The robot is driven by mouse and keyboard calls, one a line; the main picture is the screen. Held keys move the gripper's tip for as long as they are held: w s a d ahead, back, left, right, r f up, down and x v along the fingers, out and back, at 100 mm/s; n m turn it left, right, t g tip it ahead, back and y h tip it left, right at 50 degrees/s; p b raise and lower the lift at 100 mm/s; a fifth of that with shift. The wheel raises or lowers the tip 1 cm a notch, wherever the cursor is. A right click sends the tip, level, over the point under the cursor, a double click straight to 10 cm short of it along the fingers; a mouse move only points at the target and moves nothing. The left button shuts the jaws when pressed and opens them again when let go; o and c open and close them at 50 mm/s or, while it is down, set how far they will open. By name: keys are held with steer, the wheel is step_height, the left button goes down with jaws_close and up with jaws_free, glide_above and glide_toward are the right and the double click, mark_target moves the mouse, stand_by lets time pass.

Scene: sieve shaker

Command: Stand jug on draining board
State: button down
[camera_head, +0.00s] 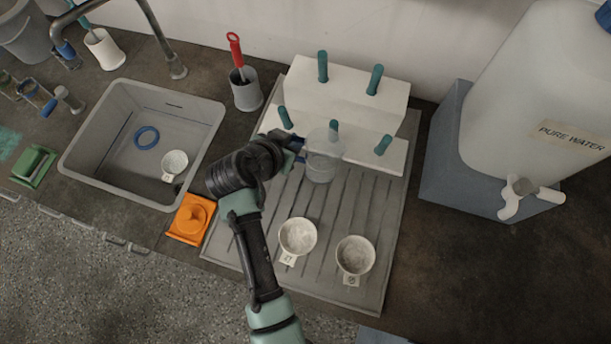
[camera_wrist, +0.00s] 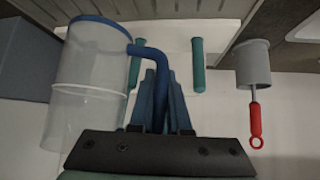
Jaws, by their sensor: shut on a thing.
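The jug (camera_head: 322,160) is clear, with a blue rim and a blue handle. My gripper (camera_head: 294,146) is shut on the handle at the jug's left side. In the wrist view the jug (camera_wrist: 92,90) fills the left, and its handle (camera_wrist: 160,75) runs into the jaws of my gripper (camera_wrist: 160,105). The rim seems to face down, as the brush handle points the opposite way there. The jug is over the back part of the grey ribbed draining board (camera_head: 335,210), in front of the white peg block. I cannot tell whether it touches the board.
Two white bowls (camera_head: 297,237) (camera_head: 355,256) with labels stand on the board's front half. The stepped white block (camera_head: 345,95) with teal pegs stands behind. A sink (camera_head: 95,120), an orange object (camera_head: 190,218) and a brush pot (camera_head: 246,92) are left; a water container (camera_head: 535,90) is right.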

step_height(320, 180, down, 9)
steer(key=shift+r, duration=0.1)
stand_by(0.3)
steer(key=shift+d+f, duration=0.1)
steer(key=shift+f, duration=0.1)
steer(key=c, duration=0.9)
jaws_free()
